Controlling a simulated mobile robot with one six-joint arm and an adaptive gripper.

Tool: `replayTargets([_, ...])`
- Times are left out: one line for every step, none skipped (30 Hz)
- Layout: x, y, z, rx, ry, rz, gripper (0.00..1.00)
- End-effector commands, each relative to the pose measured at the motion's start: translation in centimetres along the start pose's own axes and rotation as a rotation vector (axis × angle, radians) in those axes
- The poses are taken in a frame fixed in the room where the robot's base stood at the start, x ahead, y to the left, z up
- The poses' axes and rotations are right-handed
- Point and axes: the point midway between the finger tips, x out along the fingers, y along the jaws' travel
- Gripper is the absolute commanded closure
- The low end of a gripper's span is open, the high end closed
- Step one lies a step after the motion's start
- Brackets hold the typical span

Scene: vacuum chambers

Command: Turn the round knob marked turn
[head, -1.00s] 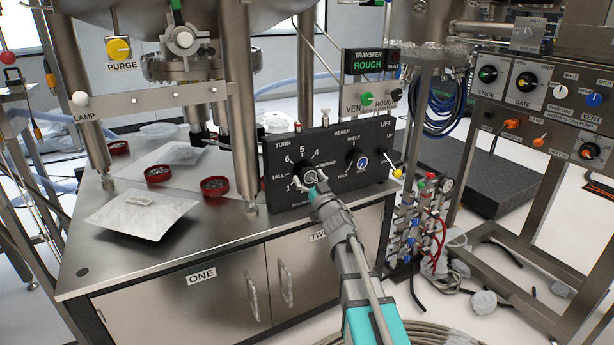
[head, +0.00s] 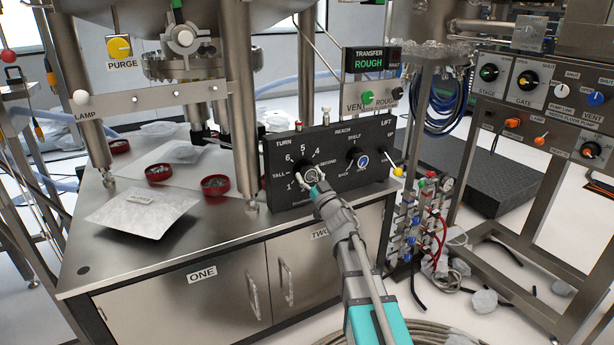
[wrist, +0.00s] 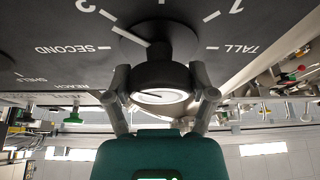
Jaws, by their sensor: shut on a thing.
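The round knob (head: 306,172) under the label TURN is on the left of the black control panel (head: 284,199), with numbers and the words TALL and SECOND around it. My gripper (head: 312,181) reaches it from the front and hides part of it in the head view. In the wrist view, the dark knob (wrist: 158,76) with a pale round face sits between the two fingers of my gripper (wrist: 162,94), one finger on each side. The wrist view is upside down relative to the labels. The knob's exact pointer setting is hard to read.
A second knob (head: 355,157) marked REACH and a yellow-tipped lever (head: 397,171) are to the right on the same panel. Red dishes (head: 215,185) and a foil sheet (head: 143,213) lie on the steel bench (head: 185,245). A metal leg (head: 243,110) stands left of the panel.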

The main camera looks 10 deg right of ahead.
Motion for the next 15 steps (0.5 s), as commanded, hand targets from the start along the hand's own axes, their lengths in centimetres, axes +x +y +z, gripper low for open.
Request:
replayTargets([0.08,-0.06,-0.04,-0.024,0.001,-0.012,0.75])
replayTargets([0.09,-0.05,-0.05,-0.039,0.001,-0.018,0.75])
replayTargets([0.1,-0.06,-0.07,-0.061,0.002,-0.028,0.75])
replayTargets([0.11,-0.06,-0.07,-0.08,0.002,-0.036,0.75])
replayTargets([0.12,-0.04,-0.07,-0.099,0.001,-0.043,0.75])
replayTargets([0.13,-0.03,-0.07,-0.126,0.001,-0.055,0.75])
replayTargets([0.13,-0.02,-0.1,-0.146,0.002,-0.064,0.75])
replayTargets([0.13,-0.01,-0.1,-0.17,0.001,-0.073,0.75])
replayTargets([0.14,0.03,-0.11,-0.199,0.001,-0.085,0.75])
replayTargets([0.14,0.04,-0.12,-0.223,0.001,-0.095,0.75])
replayTargets([0.14,0.05,-0.14,-0.247,0.002,-0.105,0.75])
replayTargets([0.15,0.07,-0.14,-0.279,0.001,-0.118,0.75])
replayTargets([0.16,0.07,-0.16,-0.303,0.001,-0.127,0.75])
replayTargets([0.17,0.05,-0.17,-0.326,0.002,-0.138,0.75])
replayTargets([0.18,0.05,-0.18,-0.358,0.002,-0.151,0.75])
